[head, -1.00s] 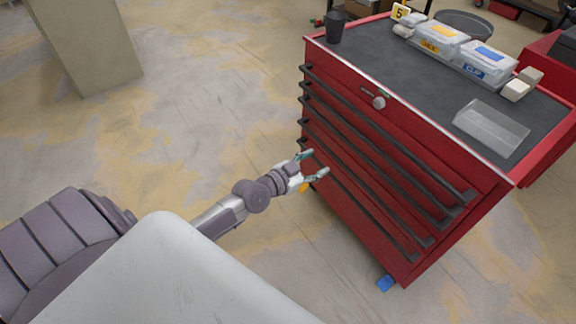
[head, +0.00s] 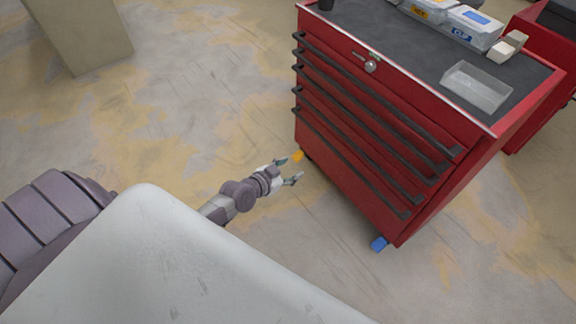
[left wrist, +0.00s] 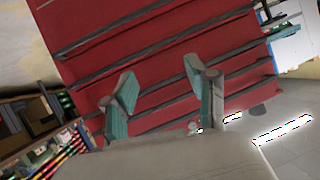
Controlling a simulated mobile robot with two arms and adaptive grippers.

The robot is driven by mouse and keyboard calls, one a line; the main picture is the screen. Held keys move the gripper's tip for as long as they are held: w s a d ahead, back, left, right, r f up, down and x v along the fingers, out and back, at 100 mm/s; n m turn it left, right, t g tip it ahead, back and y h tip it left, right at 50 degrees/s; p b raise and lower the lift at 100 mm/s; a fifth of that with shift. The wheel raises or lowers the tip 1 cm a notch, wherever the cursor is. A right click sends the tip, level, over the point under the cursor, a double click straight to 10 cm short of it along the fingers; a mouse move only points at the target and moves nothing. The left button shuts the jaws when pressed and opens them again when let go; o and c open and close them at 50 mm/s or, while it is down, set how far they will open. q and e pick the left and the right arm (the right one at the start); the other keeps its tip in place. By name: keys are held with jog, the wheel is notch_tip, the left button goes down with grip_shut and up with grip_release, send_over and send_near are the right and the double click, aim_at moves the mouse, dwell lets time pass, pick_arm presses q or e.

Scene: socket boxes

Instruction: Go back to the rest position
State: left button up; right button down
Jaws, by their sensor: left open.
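My left gripper (head: 287,171) is open and empty in the head view. It hangs over the floor, left of the red tool chest (head: 350,110) and apart from it. In the left wrist view its two green-padded fingers (left wrist: 165,95) stand spread in front of the chest's red drawers (left wrist: 150,45), with nothing between them. My right gripper is not in view.
On the chest's dark top (head: 400,40) are a clear tray (head: 476,87), white boxes with labels (head: 472,27) and pale blocks (head: 506,45). A blue piece (head: 379,243) is at the chest's foot. A beige block (head: 80,35) stands far left. The floor between is open.

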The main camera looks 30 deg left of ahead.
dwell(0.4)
pick_arm(q)
jog(key=s+f+n+g+y+p, duration=0.2)
jog(key=s+f+g, duration=0.4)
jog(key=s+f, duration=1.2)
jog(key=s+d+f+g, duration=0.1)
jog(key=s+f, duration=0.3)
jog(key=s, duration=0.4)
jog(key=s+d+f+g, duration=0.2)
jog(key=s+f+g, duration=0.1)
jog(key=s, duration=0.6)
jog(key=s+d+f+g+p, duration=0.1)
jog(key=s+d+f, duration=0.1)
jog(key=s+f, duration=0.3)
jog(key=s, duration=0.3)
jog(key=shift+s+g, duration=0.3)
jog(key=shift+g, duration=0.1)
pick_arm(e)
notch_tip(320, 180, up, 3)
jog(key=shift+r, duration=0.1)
pick_arm(q)
jog(key=shift+w, duration=0.1)
